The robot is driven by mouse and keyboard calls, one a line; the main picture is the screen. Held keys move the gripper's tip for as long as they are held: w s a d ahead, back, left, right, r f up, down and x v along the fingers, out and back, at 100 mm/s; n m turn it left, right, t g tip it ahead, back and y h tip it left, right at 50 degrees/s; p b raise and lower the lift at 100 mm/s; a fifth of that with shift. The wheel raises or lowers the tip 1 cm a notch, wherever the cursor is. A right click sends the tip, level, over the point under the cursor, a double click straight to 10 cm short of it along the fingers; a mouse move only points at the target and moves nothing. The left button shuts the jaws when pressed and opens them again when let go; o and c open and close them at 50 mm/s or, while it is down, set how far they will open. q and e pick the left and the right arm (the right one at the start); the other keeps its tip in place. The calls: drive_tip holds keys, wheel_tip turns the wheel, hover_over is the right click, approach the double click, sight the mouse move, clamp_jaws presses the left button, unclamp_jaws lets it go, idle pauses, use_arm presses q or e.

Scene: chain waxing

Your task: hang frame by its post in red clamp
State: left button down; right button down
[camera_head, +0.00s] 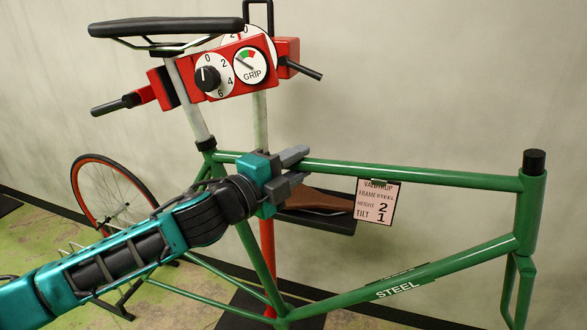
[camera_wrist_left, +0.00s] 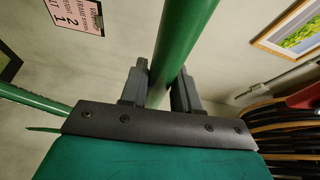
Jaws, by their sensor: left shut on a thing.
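The green bike frame (camera_head: 410,173) stands upright, its grey seat post (camera_head: 190,108) tilted under a black saddle (camera_head: 165,27). The red clamp (camera_head: 218,84) is near the post's upper part. The post passes between the clamp's left red block (camera_head: 162,88) and its main body; I cannot tell whether the clamp grips it. My left gripper (camera_head: 291,170) is shut on the frame's top tube, just right of the seat tube. In the left wrist view the green tube (camera_wrist_left: 180,42) runs between both fingers (camera_wrist_left: 158,88). My right gripper is not in view.
The clamp has a numbered knob (camera_head: 207,78), a GRIP gauge (camera_head: 249,66) and black handles on both sides. A tag (camera_head: 377,202) reads height 2, tilt 1. A dark tray (camera_head: 320,215) sits behind the frame. A red-rimmed wheel (camera_head: 112,192) stands left.

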use_arm(q)
drive_tip(key=shift+w+d+r, duration=0.3)
drive_tip(key=shift+w+r, duration=0.2)
drive_tip(key=shift+r, duration=0.2)
drive_tip(key=shift+s+d+f+b, duration=0.1)
drive_tip(key=shift+d+f+b, duration=0.05)
drive_tip(key=shift+f+b, duration=0.45)
drive_tip(key=shift+s+f, duration=0.15)
drive_tip(key=shift+f, duration=0.45)
drive_tip(key=shift+f, duration=0.1)
drive_tip(key=c, duration=0.7)
unclamp_jaws()
drive_tip(key=shift+c, duration=0.2)
drive_tip(key=s+a+p, duration=0.2)
drive_tip(key=s+a, duration=0.1)
drive_tip(key=s, duration=0.6)
drive_tip(key=shift+s+f, duration=0.2)
drive_tip(key=shift+f, duration=0.05)
